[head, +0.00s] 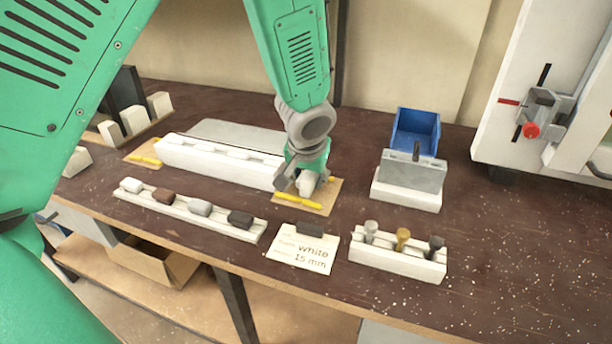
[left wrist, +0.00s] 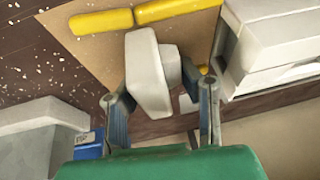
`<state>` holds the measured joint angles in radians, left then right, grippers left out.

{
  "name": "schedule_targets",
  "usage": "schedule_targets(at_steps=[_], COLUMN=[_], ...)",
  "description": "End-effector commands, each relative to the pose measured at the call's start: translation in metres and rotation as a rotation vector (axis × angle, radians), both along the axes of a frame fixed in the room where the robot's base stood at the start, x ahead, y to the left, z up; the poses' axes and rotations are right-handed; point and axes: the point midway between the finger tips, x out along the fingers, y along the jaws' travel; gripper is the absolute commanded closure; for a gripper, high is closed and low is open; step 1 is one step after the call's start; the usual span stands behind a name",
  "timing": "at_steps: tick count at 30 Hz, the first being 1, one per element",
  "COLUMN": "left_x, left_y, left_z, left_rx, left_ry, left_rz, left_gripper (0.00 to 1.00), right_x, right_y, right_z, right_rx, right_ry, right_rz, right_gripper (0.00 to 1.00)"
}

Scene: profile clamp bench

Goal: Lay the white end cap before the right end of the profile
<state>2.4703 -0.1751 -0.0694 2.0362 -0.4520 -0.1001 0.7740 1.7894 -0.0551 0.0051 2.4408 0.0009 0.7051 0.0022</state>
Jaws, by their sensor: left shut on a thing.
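The white profile (head: 215,160) lies along the bench, and its right end is beside my left gripper (head: 308,186). My left gripper points down and is shut on the white end cap (head: 307,184), just right of that end. In the left wrist view the cap (left wrist: 148,72) shows between the fingers (left wrist: 162,108), a pale block with a stub facing the profile (left wrist: 275,40). The cap is over or on a tan board (head: 322,196) with yellow bars; I cannot tell whether it touches. My right gripper is not in view.
A rack (head: 180,208) of several caps lies in front of the profile. A card (head: 302,250) reads "white 15 mm". A peg holder (head: 398,262), a grey slotted block (head: 412,172) and a blue bin (head: 416,130) stand to the right.

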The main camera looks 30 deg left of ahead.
Motion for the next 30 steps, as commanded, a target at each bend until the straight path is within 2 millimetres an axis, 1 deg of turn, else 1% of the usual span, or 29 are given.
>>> schedule_targets(at_steps=[13, 14, 15, 16, 30], left_x=[0.0001, 0.0, 0.0, -0.0001, -0.0002], left_y=[0.0058, 0.0056, 0.0052, 0.0046, 0.0028], left_z=[-0.0067, -0.0067, -0.0068, -0.0068, -0.0062], left_rx=[-0.006, -0.006, -0.005, -0.004, -0.004], left_ry=[0.0, 0.001, 0.001, 0.001, 0.001], left_rz=[0.001, 0.0, 0.001, 0.001, 0.0], left_gripper=[1.0, 0.66, 0.52, 0.45, 0.45], right_x=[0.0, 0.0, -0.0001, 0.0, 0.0], right_y=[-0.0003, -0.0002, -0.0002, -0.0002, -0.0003], right_z=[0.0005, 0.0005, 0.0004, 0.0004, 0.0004], right_rx=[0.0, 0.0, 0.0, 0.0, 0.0], right_ry=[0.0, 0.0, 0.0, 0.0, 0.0], right_rz=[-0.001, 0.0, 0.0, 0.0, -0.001], right_gripper=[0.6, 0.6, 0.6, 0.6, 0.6])
